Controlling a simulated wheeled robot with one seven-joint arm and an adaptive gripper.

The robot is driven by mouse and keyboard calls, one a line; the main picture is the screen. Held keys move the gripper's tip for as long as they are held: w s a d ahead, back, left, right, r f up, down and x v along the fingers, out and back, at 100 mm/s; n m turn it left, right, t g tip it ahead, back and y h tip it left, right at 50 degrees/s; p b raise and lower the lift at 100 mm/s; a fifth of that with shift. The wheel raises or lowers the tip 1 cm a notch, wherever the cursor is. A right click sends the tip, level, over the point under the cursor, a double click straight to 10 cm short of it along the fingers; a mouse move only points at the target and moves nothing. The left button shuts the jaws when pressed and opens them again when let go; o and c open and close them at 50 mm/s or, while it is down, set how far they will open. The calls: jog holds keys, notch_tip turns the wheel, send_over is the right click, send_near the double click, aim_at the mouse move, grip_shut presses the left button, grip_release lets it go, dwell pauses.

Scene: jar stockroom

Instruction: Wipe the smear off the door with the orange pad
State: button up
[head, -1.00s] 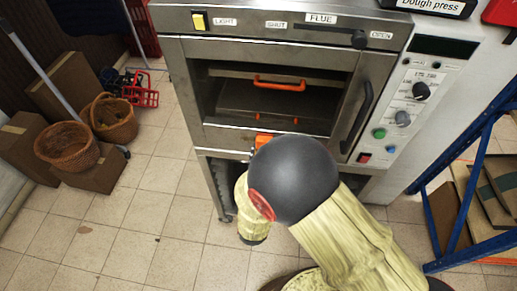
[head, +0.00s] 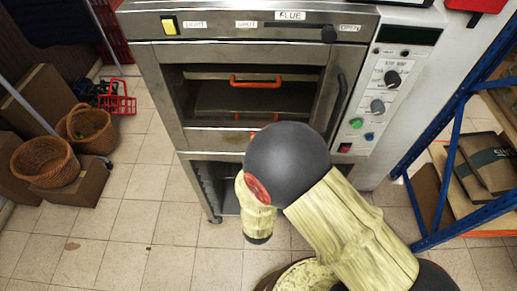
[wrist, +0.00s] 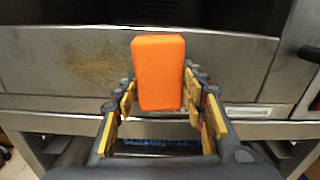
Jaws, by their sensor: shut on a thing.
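The orange pad (wrist: 158,72) is an upright block between the two fingers of my gripper (wrist: 160,84), which is shut on it. The smear (wrist: 100,68) is a brownish, speckled patch on the metal door (wrist: 40,58), left of the pad in the wrist view. I cannot tell whether the pad touches the door. In the head view the oven door (head: 205,139) is closed, with a dark window above its lower metal band. My arm hides the gripper there and leaves only a sliver of orange showing.
A dark vertical handle (head: 337,106) is on the door's right side. Knobs and buttons (head: 392,78) line the panel farther right. A blue rack (head: 452,150) with boxes stands at the right. Wicker baskets (head: 45,161) sit at the left, with open tiled floor before the oven.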

aim_at(217, 140)
jog(key=shift+w+a+r, duration=0.1)
jog(key=shift+w+a, duration=0.05)
jog(key=shift+a, duration=1.2)
jog(key=shift+w+a, duration=0.15)
jog(key=shift+a, duration=1.25)
jog(key=shift+w+a+r, duration=0.1)
jog(key=shift+w+a, duration=0.05)
jog(key=shift+a, duration=1.2)
jog(key=shift+w+a+f+b, duration=0.1)
jog(key=shift+a+b, duration=0.2)
jog(key=shift+a, duration=1.5)
jog(key=shift+a+f+b, duration=0.1)
jog(key=shift+a+b, duration=0.15)
jog(key=shift+a, duration=1.5)
jog(key=s+p, duration=0.1)
jog(key=s, duration=0.5)
jog(key=shift+a, duration=0.2)
jog(key=shift+s, duration=0.15)
jog(key=s, duration=0.2)
jog(key=shift+s+a+p, duration=0.1)
jog(key=shift+s+p, duration=0.2)
jog(key=shift+s, duration=0.05)
